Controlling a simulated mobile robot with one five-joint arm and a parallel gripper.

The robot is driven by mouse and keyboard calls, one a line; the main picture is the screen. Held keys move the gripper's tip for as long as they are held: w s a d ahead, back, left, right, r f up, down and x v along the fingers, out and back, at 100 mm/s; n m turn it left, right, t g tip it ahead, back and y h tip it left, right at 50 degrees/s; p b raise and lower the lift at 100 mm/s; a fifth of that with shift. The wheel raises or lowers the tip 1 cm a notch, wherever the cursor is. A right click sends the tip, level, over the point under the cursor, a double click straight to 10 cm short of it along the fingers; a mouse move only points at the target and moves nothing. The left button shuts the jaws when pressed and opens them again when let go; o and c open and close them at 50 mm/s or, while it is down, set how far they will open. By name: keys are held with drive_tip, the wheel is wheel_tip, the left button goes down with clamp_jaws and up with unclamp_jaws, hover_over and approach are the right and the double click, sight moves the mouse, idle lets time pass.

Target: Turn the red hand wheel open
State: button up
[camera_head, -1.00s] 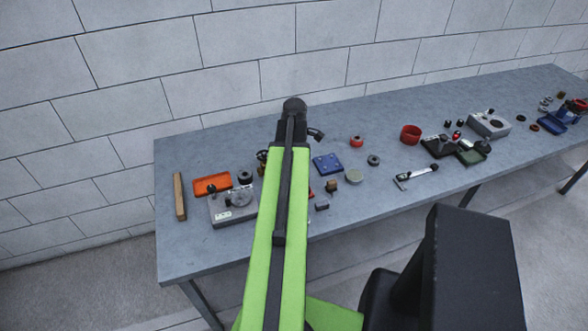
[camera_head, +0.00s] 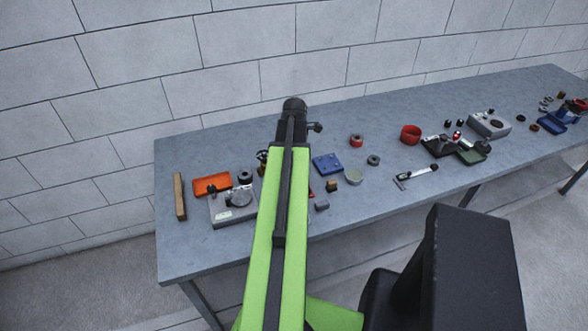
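My green arm reaches up over the grey bench. Its dark wrist end (camera_head: 294,115) is above the bench's back edge in the picture. My gripper (camera_head: 318,127) shows only as a small dark piece at the right of the wrist, and its fingers cannot be made out. A small red round part (camera_head: 356,140) lies on the bench to the right of the wrist. A larger red ring-like part (camera_head: 410,134) stands farther right. I cannot tell which red thing is the hand wheel. My arm hides part of the bench, and a sliver of red shows beside it.
The grey bench (camera_head: 215,262) runs along a block wall. An orange tray (camera_head: 212,184), a grey fixture (camera_head: 222,216) and a wooden bar (camera_head: 179,196) lie left of my arm. A blue plate (camera_head: 327,164) and several small parts lie right. More fixtures stand farther right.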

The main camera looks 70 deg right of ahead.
idle(0.3)
drive_tip(key=o, duration=1.4)
drive_tip(key=shift+c, duration=0.2)
wheel_tip(320, 180, up, 18)
drive_tip(key=p, duration=1.7)
drive_tip(key=shift+f, duration=0.25)
drive_tip(key=shift+f, duration=0.1)
